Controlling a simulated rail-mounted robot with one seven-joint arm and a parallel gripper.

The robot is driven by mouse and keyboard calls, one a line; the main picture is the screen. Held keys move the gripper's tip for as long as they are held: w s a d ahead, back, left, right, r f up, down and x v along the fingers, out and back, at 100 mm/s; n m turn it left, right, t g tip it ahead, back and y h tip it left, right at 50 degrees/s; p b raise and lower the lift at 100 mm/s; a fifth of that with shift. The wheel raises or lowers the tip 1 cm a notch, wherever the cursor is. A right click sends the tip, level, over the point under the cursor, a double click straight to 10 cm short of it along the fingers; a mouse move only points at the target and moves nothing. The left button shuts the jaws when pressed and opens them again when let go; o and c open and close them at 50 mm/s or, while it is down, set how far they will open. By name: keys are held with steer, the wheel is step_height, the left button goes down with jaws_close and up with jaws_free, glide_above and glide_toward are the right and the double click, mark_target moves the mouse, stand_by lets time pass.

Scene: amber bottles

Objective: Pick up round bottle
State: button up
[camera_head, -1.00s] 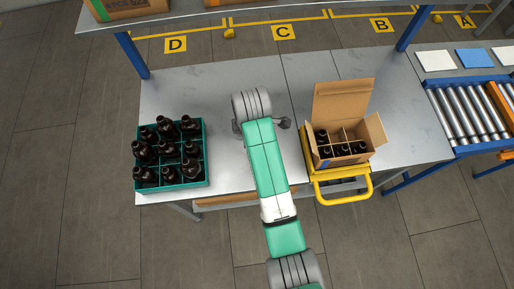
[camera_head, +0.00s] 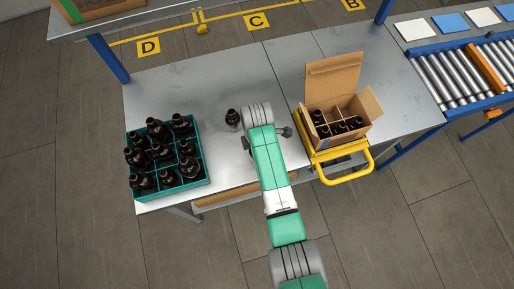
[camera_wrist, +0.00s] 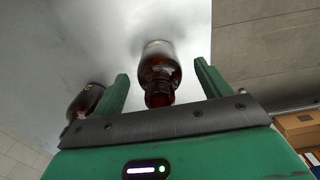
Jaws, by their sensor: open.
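In the wrist view, my gripper (camera_wrist: 161,69) is open, with one green finger on each side of a dark amber bottle (camera_wrist: 159,70). The bottle stands on the grey table with its neck toward the camera. Gaps show between it and both fingers. A second amber bottle (camera_wrist: 86,101) is outside the left finger, partly hidden by it. In the head view, one loose bottle (camera_head: 233,118) stands on the table just left of my wrist. My arm hides the fingertips and the other loose bottle there. I cannot tell which of the two is the round one.
A teal crate (camera_head: 209,172) with several amber bottles stands at the table's left. An open cardboard box (camera_head: 334,77) with dividers and several bottles is at right, by a yellow handled frame (camera_head: 346,180). A roller conveyor (camera_head: 450,85) lies farther right. The table's back is clear.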

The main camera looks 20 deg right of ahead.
steer(key=shift+f, duration=0.25)
steer(key=c, duration=1.1)
steer(key=shift+r, duration=0.5)
steer(key=r, duration=0.2)
steer(key=shift+s+d+r+p, duration=0.25)
steer(key=shift+d+r+p, duration=0.05)
steer(key=shift+d+r, duration=0.1)
steer(key=s+d, duration=0.6)
steer(key=d, duration=0.1)
steer(key=s+d+r, duration=0.1)
steer(key=s+d, duration=0.3)
steer(key=shift+d+r, duration=0.1)
